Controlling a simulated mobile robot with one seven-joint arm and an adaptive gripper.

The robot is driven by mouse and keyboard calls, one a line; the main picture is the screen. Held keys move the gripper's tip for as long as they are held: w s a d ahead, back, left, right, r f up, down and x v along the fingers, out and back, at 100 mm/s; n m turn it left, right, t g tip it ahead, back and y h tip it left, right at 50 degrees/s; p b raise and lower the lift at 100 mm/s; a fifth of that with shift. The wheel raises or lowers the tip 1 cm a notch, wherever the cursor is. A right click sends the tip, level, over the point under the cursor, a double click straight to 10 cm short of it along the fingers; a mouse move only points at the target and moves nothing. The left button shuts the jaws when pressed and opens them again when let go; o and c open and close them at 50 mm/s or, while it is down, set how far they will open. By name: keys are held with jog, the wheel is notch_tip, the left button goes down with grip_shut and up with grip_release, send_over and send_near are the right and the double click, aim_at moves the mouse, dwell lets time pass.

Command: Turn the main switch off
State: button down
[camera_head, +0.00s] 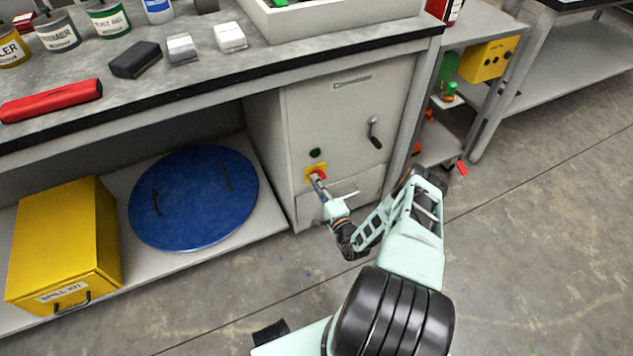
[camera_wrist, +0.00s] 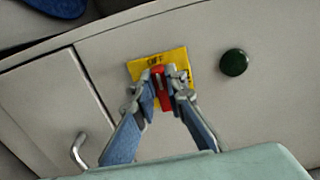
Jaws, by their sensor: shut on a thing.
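The main switch is a red handle (camera_wrist: 161,88) on a yellow plate (camera_wrist: 144,66) on the grey cabinet front; the plate also shows in the head view (camera_head: 310,168). The word OFF reads at the plate's upper edge in the wrist view. My gripper (camera_wrist: 163,84) is shut on the red handle, one finger on each side of it. In the head view my gripper (camera_head: 318,180) reaches the plate and hides most of the handle.
A dark green round button (camera_wrist: 234,62) sits beside the plate. The cabinet (camera_head: 340,110) has a black lever handle (camera_head: 374,133) at its right. A blue round lid (camera_head: 194,197) and yellow spill kit box (camera_head: 65,245) lie on the lower shelf. Open floor lies in front.

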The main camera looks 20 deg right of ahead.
dwell(0.3)
jog(key=c, duration=2)
grip_release()
jog(key=shift+o, duration=0.2)
jog(key=r, duration=0.8)
jog(key=shift+w+d+r, duration=0.1)
jog(key=shift+d+r, duration=0.1)
jog(key=shift+r, duration=0.15)
jog(key=shift+a+r, duration=0.1)
jog(key=shift+r, duration=0.55)
jog(key=shift+a, duration=0.15)
